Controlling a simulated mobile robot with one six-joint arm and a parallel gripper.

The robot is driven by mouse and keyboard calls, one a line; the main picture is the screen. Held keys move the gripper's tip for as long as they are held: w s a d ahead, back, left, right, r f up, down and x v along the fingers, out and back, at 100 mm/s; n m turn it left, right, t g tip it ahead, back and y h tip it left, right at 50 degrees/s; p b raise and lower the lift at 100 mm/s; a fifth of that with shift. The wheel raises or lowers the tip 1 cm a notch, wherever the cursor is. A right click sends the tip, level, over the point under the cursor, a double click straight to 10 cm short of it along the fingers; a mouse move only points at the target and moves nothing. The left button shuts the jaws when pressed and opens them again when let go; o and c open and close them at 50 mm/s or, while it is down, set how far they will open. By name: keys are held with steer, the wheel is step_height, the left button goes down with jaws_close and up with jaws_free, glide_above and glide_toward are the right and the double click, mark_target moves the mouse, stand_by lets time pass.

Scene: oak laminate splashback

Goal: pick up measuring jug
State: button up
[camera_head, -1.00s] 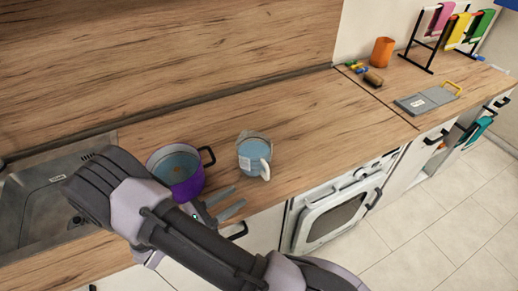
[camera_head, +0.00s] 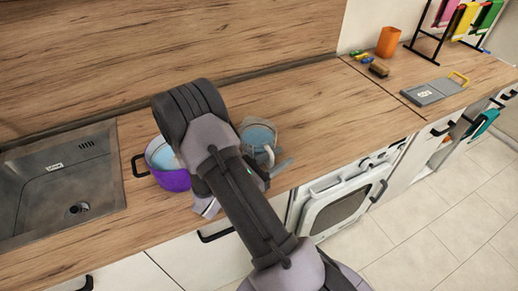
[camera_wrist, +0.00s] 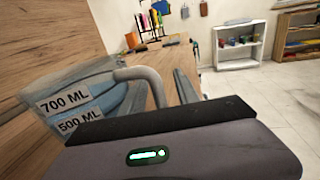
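The measuring jug (camera_head: 259,134) is a grey, see-through jug with blue showing inside, upright on the wooden counter. My arm hides its lower left side in the head view. In the wrist view the jug (camera_wrist: 92,88) fills the left side, with 700 ML and 500 ML labels and a grey curved handle. My gripper (camera_head: 278,168) is low at the jug's handle side. In the wrist view the fingers (camera_wrist: 162,92) look apart, with the handle close to or between them; contact is unclear.
A purple pot (camera_head: 171,180) with dark handles stands left of the jug, beside my arm. The sink (camera_head: 60,190) is further left. The counter (camera_head: 340,110) right of the jug is clear. An orange cup (camera_head: 388,41), a sponge (camera_head: 379,68) and a grey board (camera_head: 434,92) lie beyond.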

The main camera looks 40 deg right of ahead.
jaws_close()
stand_by(1.3)
